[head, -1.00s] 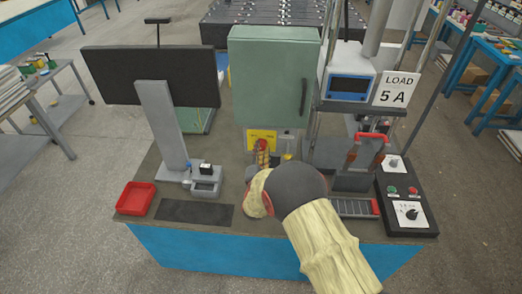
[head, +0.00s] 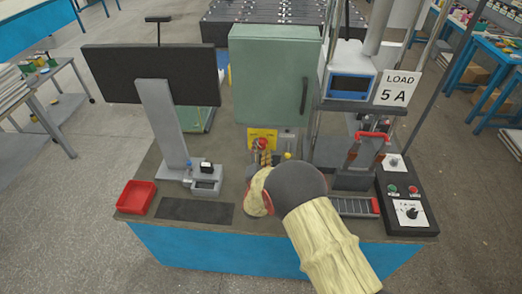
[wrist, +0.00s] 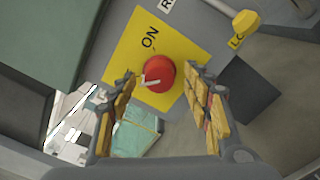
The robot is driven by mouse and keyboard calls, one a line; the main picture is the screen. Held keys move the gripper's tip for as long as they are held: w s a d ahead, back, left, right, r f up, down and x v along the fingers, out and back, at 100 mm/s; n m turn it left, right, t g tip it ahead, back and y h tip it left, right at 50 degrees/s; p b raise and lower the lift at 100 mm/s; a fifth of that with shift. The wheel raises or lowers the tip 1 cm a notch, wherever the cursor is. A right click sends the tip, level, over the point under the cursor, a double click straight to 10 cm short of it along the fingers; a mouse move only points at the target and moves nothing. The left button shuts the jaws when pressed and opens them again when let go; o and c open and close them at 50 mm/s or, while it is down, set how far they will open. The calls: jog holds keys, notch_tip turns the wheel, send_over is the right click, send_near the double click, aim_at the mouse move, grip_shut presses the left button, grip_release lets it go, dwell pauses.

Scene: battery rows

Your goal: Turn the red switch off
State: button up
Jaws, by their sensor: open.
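The red switch (wrist: 159,74) is a round red knob on a yellow plate (wrist: 122,58) in the wrist view. A white mark on the knob points left in the picture, and the word ON stands above the knob. In the head view the red switch (head: 261,143) shows on the yellow plate below the green cabinet. My gripper (wrist: 160,78) is open, with one padded finger on each side of the knob. I cannot tell whether the fingers touch it. In the head view my gripper (head: 264,158) is partly hidden behind my own wrist.
A yellow handle (wrist: 246,20) sticks out right of the plate. The green cabinet (head: 274,80) rises above the switch. A monitor (head: 150,75) stands left and a control box (head: 408,213) right. A red tray (head: 136,197) sits at the bench's left front.

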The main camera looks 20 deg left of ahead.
jog(key=v, duration=1.2)
dwell(0.4)
